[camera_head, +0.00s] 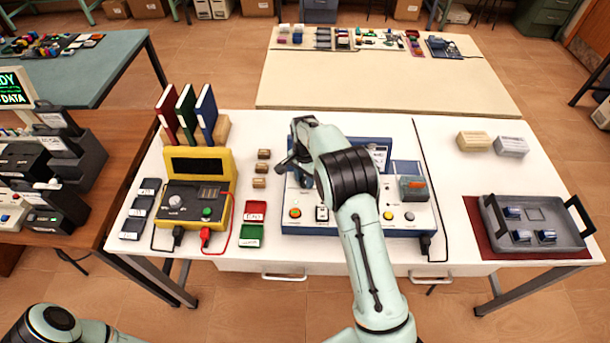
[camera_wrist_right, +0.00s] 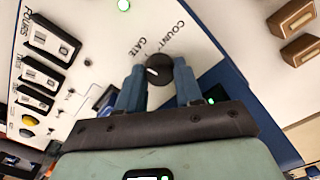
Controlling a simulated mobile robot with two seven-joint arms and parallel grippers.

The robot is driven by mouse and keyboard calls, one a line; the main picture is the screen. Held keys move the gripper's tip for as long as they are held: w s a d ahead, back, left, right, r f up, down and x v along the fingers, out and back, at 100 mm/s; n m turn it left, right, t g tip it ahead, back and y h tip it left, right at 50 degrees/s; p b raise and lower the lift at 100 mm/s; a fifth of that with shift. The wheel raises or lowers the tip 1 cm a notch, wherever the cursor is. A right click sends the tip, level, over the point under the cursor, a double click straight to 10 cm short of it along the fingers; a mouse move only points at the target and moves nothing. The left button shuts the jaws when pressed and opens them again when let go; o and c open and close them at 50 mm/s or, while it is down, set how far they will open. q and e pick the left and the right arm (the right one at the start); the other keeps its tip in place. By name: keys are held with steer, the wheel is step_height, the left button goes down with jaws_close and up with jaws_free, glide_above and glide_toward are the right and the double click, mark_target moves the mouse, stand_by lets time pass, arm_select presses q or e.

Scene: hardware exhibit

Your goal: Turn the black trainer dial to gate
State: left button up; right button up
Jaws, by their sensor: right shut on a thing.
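The trainer (camera_head: 306,230) is a white panel with a blue frame on the white table in the head view. My right arm reaches over it and hides part of its face. In the right wrist view, the black dial (camera_wrist_right: 158,68) sits on the white panel beside the printed words COUNT and GATE. A short white mark shows on its left part. My right gripper (camera_wrist_right: 160,86) has its blue fingers shut on the dial, one on each side. In the head view the dial is hidden. My left arm shows at the bottom left, its gripper out of frame.
A yellow instrument (camera_head: 222,168) with leads and several small wooden blocks (camera_head: 262,155) stand left of the trainer. A grey tray (camera_head: 490,215) lies on a red mat at the right.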

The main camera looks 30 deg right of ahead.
mark_target(305, 180)
arm_select(q)
steer(key=shift+w+r, duration=0.3)
steer(key=shift+w, duration=0.1)
arm_select(e)
steer(key=shift+r+m, duration=0.1)
steer(key=shift+m, duration=0.6)
steer(key=o, duration=1)
steer(key=shift+o, duration=0.2)
arm_select(q)
steer(key=shift+w+r+p, duration=0.55)
steer(key=shift+w, duration=0.05)
arm_select(e)
step_height(305, 180, up, 13)
steer(key=shift+r, duration=0.15)
